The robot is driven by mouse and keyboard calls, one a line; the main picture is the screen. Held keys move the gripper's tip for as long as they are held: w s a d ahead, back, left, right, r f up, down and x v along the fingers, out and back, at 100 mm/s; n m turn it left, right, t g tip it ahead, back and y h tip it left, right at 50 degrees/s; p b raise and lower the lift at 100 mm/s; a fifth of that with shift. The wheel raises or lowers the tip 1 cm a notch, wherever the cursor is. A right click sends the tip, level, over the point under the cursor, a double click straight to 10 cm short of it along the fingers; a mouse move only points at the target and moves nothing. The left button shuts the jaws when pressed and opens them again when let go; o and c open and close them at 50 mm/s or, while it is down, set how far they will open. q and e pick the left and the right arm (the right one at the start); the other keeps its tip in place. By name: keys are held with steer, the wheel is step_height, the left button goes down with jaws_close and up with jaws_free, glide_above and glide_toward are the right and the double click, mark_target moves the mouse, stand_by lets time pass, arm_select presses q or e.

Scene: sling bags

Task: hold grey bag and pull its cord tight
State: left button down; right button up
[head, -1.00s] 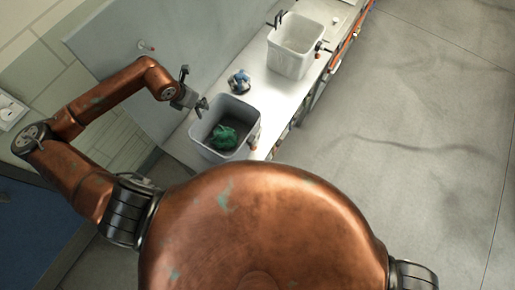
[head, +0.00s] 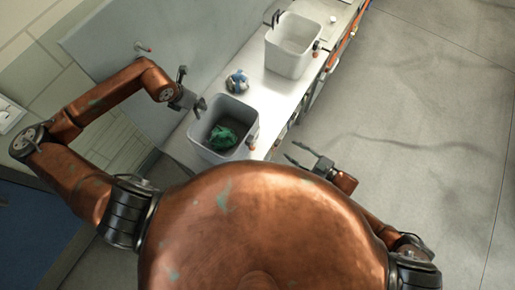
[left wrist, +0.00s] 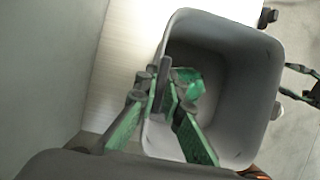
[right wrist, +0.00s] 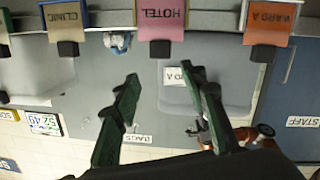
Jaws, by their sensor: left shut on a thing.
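The grey bag (head: 238,103), an open bin-like tub with a green bundle (head: 222,137) inside, stands on the bench. It fills much of the left wrist view (left wrist: 262,95). My left gripper (head: 192,94) is at the bag's rim on the wall side. In the left wrist view it is shut on a dark upright tab (left wrist: 164,70) at that rim. My right gripper (head: 309,157) is open and empty, over the floor side, apart from the bag.
A white bag (head: 293,42) stands further along the bench (head: 262,82). A small blue-and-white object (head: 237,81) sits between the bags. In the right wrist view, CLINIC (right wrist: 66,22), HOTEL (right wrist: 163,20) and WARD A (right wrist: 272,22) labels line the bench front. The floor is clear.

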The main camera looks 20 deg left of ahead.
mark_target(252, 147)
steer(key=s+a+r+n+g+y, duration=0.2)
steer(key=s+a+r+n+g, duration=0.15)
steer(key=s+r, duration=0.25)
steer(key=a, duration=1.1)
steer(key=shift+w+a+m, duration=0.2)
steer(key=shift+w+m, duration=0.05)
steer(key=shift+m, duration=0.1)
steer(key=shift+f+g, duration=0.1)
steer(key=shift+g, duration=0.15)
steer(key=shift+c, duration=0.6)
jaws_close()
